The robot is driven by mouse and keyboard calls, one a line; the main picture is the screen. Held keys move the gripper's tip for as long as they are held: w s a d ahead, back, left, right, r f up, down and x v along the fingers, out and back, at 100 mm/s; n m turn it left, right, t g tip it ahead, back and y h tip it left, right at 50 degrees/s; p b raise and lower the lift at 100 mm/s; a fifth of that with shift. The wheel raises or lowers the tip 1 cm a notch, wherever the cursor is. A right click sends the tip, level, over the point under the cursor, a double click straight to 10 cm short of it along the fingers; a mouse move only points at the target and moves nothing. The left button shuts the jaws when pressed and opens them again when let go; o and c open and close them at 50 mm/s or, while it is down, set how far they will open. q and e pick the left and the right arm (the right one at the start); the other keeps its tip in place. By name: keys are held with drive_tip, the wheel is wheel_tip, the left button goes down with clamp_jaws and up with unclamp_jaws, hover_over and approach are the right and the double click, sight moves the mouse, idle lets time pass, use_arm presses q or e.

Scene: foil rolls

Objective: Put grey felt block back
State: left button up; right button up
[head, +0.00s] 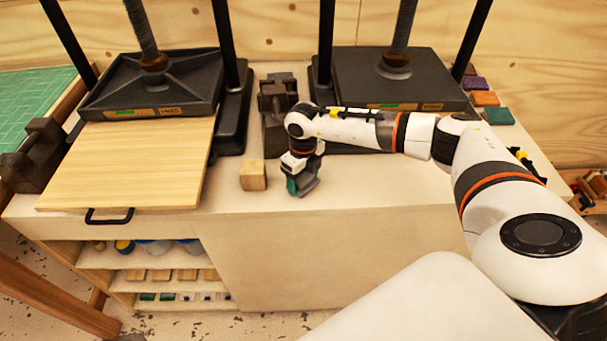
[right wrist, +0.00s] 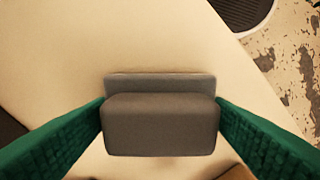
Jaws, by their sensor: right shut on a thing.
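The grey felt block (right wrist: 160,128) sits between the two green fingers of my right gripper in the right wrist view. The fingers press on its left and right sides, so the gripper is shut on it. A grey ledge shows along its upper edge there. In the head view my right gripper (head: 302,186) points down over the front part of the pale bench top, just right of a small wooden cube (head: 254,175). Whether the felt block touches the bench is hard to tell. My left gripper is not in view.
Two dark presses (head: 152,84) stand at the back, the left one with a wooden board (head: 130,165) before it. Dark metal weights (head: 277,105) stand between them. Coloured blocks, including an orange one (head: 485,98), line the right edge. The front right bench top (head: 390,180) is clear.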

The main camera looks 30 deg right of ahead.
sight(303, 176)
drive_tip(key=shift+f, duration=0.1)
drive_tip(key=o, duration=0.9)
drive_tip(key=shift+o, duration=0.2)
drive_tip(key=shift+r, duration=0.3)
wheel_tip(303, 176, up, 12)
drive_tip(key=b, duration=0.2)
drive_tip(key=shift+b, duration=0.3)
drive_tip(key=shift+f, duration=0.15)
